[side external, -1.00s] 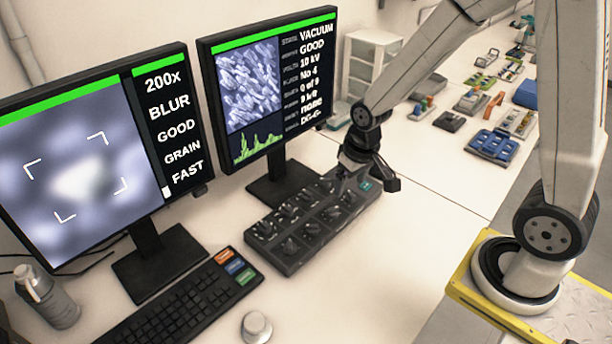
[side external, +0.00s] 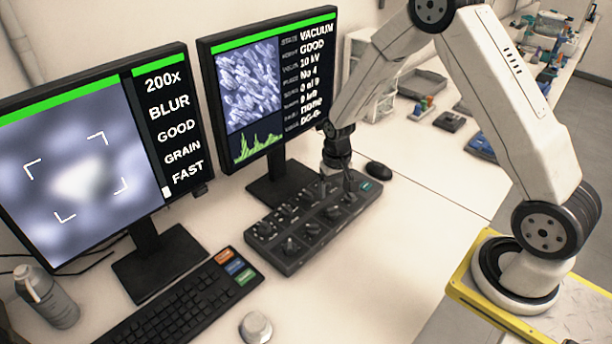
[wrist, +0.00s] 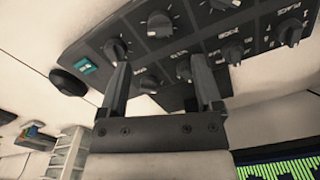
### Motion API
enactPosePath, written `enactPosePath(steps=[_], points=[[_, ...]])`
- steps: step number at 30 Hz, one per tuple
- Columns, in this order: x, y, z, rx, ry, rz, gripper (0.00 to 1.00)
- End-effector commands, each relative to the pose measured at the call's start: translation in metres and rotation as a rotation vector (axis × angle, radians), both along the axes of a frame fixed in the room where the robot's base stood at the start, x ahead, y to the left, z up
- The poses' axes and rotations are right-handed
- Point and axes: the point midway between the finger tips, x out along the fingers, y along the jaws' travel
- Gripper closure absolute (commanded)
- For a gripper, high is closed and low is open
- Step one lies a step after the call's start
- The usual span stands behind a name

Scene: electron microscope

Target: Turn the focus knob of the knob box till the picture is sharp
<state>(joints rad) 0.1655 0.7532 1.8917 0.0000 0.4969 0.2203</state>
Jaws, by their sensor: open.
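The black knob box (side external: 284,262) stands in front of the right monitor and carries two rows of knobs. My gripper (side external: 342,182) points down over its far right part. In the wrist view my gripper (wrist: 160,68) has its two fingers apart, with knobs of the box (wrist: 185,15) around and beyond the fingertips. I cannot tell if a finger touches a knob, and the labels are too small to tell which is the focus knob. The left monitor (side external: 85,150) shows a blurred grey picture with a pale blob, beside the words 200x, BLUR, GOOD, GRAIN and FAST.
The right monitor (side external: 270,95) stands close behind my gripper. A black mouse (side external: 378,170) lies just right of the box. The keyboard (side external: 185,305), a bottle (side external: 47,297) and a round knob-like object (side external: 256,327) are in front.

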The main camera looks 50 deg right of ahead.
Motion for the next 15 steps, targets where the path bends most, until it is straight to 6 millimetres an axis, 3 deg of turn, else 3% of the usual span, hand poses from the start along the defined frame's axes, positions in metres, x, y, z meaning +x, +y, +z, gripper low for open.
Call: enactPosePath(steps=[8, 15], points=[[0.0, 0.0, -0.01, 0.0, 0.001, 0.001, 0.17], [-0.001, 0.0, -0.033, 0.0, 0.001, 0.001, 0.17]])
